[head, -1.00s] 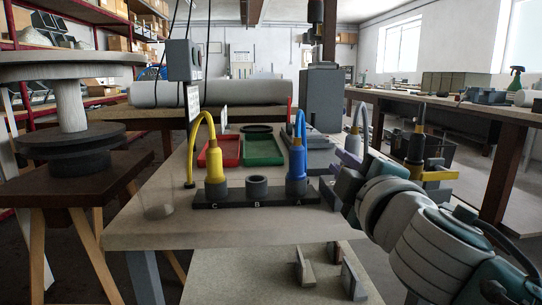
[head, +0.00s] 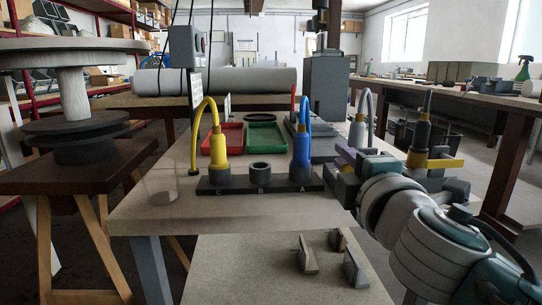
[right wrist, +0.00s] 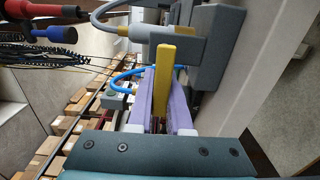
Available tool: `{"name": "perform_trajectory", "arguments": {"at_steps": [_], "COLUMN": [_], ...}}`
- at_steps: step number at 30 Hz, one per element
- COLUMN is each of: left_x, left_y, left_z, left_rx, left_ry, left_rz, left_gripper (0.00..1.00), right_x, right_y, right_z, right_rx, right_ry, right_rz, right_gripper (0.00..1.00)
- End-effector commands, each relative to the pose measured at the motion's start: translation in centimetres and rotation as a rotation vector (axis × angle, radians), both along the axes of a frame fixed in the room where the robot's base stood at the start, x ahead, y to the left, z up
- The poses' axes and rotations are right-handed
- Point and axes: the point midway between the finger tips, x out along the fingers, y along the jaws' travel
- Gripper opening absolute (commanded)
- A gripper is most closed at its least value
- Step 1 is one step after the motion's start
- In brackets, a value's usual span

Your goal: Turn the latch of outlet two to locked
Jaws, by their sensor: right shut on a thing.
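My right gripper (head: 345,158) is at the right end of the bench, with its purple fingers beside a grey plug (head: 357,132). In the right wrist view, the fingers (right wrist: 161,104) are shut on a yellow latch bar (right wrist: 165,68). The bar lies next to a grey outlet housing (right wrist: 210,48) that holds the grey plug (right wrist: 137,35). The gripper hides this latch in the head view. A second yellow latch (head: 442,163) shows to the right, by a black plug (head: 422,135). I cannot read any outlet number. My left gripper is not in view.
A black rack (head: 280,187) marked C, B, A holds a yellow plug (head: 216,158) at C and a blue plug (head: 301,150) at A; B is empty. Red (head: 222,140) and green (head: 267,138) trays lie behind.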

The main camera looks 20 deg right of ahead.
Motion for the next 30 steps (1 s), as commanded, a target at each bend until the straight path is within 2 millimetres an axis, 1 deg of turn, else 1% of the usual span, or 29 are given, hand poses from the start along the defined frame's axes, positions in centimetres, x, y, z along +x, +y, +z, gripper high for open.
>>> {"name": "perform_trajectory", "arguments": {"at_steps": [4, 5, 12, 20, 23, 26, 30], "left_x": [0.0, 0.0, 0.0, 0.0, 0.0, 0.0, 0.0], "left_y": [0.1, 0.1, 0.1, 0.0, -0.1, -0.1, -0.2], "left_z": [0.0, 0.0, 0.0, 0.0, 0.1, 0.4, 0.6], "left_rx": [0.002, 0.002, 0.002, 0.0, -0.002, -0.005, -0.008], "left_ry": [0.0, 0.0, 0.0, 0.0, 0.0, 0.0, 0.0], "left_rz": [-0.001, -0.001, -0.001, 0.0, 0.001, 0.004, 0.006], "left_gripper": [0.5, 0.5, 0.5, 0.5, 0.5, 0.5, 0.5], "right_x": [0.0, 0.0, 0.0, -0.1, -0.7, -2.2, -4.9], "right_y": [0.0, 0.0, 0.0, 0.0, 0.2, 0.5, 1.2], "right_z": [-0.1, -0.1, -0.1, -0.1, -0.1, -0.1, -0.1], "right_rx": [-0.004, -0.003, -0.002, -0.001, -0.001, 0.001, 0.001], "right_ry": [0.002, 0.002, 0.001, 0.001, 0.002, 0.004, 0.004], "right_rz": [0.001, 0.001, 0.0, 0.0, 0.0, 0.001, 0.001], "right_gripper": [0.0, 0.21, 0.47, 0.47, 0.47, 0.47, 0.47]}}
